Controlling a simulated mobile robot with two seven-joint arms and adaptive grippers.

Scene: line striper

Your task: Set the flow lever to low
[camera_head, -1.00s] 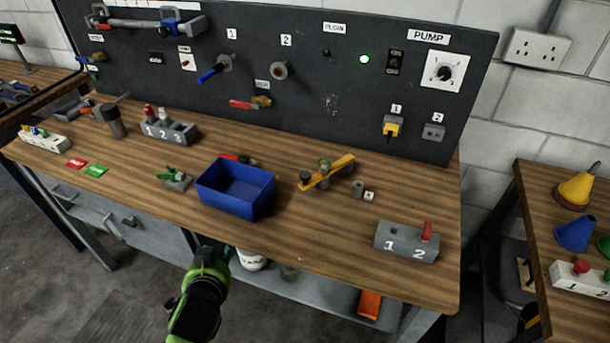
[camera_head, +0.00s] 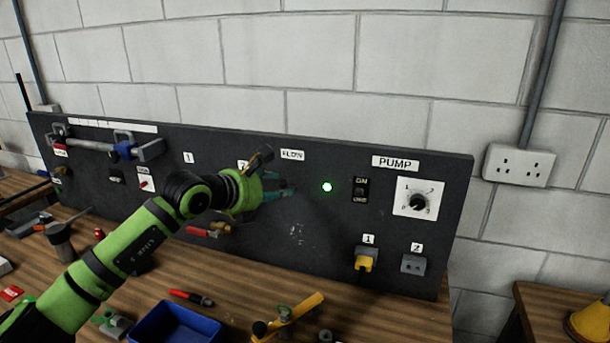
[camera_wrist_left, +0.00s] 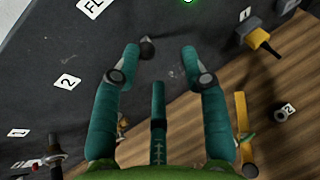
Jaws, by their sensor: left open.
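The flow lever (camera_wrist_left: 146,48) is a small dark knob on the black panel, under the FLOW label (camera_head: 293,155). In the left wrist view it shows between my left fingertips, close to the left-hand finger; I cannot tell whether they touch. In the head view my left gripper (camera_head: 283,188) hides it. My left gripper (camera_wrist_left: 160,52) is open and empty, with its teal fingers reaching toward the panel. My right gripper is not in view.
A lit green lamp (camera_head: 327,187) and the ON/OFF switch (camera_head: 361,190) sit just right of the gripper. The PUMP dial (camera_head: 416,198) is farther right. A yellow plug (camera_head: 366,260) is below. A blue bin (camera_head: 174,325) stands on the bench.

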